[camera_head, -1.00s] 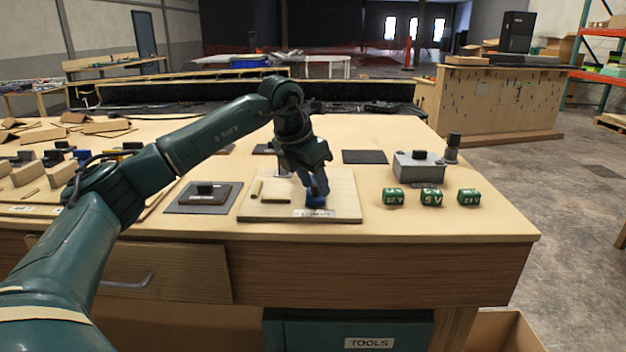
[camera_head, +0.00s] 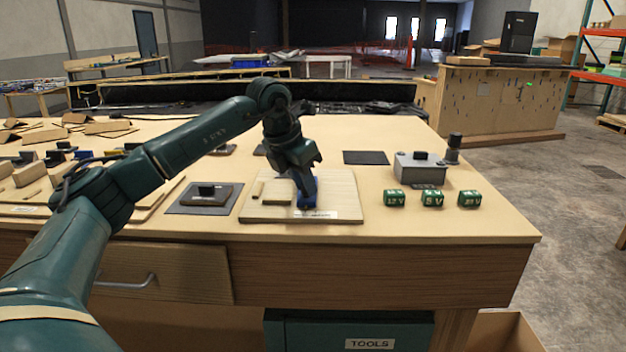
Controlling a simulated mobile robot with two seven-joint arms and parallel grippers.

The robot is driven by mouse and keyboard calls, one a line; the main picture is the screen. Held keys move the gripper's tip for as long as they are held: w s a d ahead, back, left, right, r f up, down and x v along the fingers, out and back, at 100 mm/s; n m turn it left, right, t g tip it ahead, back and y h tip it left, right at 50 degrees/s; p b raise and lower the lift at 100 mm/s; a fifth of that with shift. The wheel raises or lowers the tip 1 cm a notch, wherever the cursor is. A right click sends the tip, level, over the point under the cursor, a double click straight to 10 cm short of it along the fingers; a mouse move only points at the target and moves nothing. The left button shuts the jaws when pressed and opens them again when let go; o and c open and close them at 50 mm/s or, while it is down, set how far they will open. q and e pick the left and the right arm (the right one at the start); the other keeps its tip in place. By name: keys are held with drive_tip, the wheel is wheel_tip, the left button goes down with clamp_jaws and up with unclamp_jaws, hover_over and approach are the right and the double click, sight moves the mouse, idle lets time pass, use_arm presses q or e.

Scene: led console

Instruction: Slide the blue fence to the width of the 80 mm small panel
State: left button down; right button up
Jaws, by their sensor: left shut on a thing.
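The blue fence (camera_head: 313,187) stands on the light wooden board (camera_head: 345,206) near the middle of the bench. My left gripper (camera_head: 307,192) points down and is shut on the fence, hiding part of it. A small wooden block (camera_head: 277,199) and a short wooden strip (camera_head: 257,188) lie on the board to the left of the fence. A printed label is on the board's front edge, too small to read. I cannot tell which piece is the 80 mm panel. My right gripper is not in view.
A dark plate with a black knob (camera_head: 207,190) lies left of the board. To the right are several green voltage blocks (camera_head: 432,199), a grey box (camera_head: 419,168) and a dark cylinder (camera_head: 453,148). Wooden parts crowd the bench's left side.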

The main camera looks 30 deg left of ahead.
use_arm(q)
drive_tip(key=shift+a, duration=0.2)
drive_tip(key=c, duration=1.3)
unclamp_jaws()
drive_tip(key=shift+s, duration=0.1)
drive_tip(key=shift+s+r, duration=0.1)
drive_tip(key=shift+r, duration=0.25)
drive_tip(key=p+v, duration=0.1)
drive_tip(key=v, duration=1.1)
drive_tip(key=shift+s+r, duration=0.1)
drive_tip(key=shift+r, duration=0.1)
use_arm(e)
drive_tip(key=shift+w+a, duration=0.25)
